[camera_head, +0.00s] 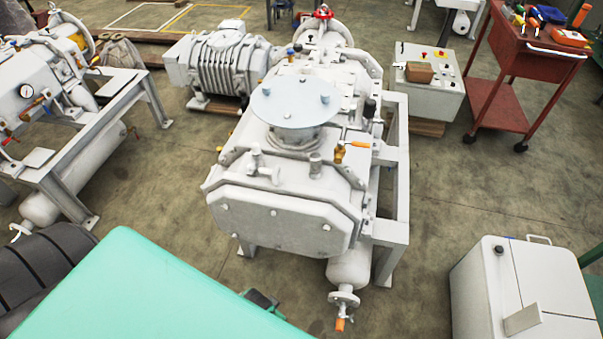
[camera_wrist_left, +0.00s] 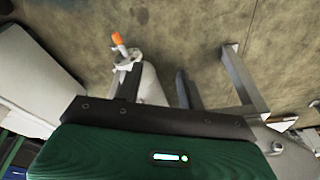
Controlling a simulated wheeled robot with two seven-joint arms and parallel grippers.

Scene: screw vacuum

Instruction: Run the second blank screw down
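A pale blue-grey round blank (camera_head: 292,108) lies flat on top of the white vacuum pump (camera_head: 285,222) in the middle of the head view. Small screw heads (camera_head: 325,98) stand up near its rim; I cannot tell how deep each one sits. In the left wrist view my left gripper (camera_wrist_left: 159,72) shows two dark fingers apart, with nothing seen between them. In the head view only a dark piece of it seems to show low, in front of the pump and well away from the blank. My right gripper is in neither view.
A valve with an orange handle (camera_head: 340,322) sticks out low at the pump's front. A red tool cart (camera_head: 515,75) stands at upper right and a white cabinet (camera_head: 525,295) at lower right. Another machine (camera_head: 60,95) stands at left. Open floor lies right of the pump.

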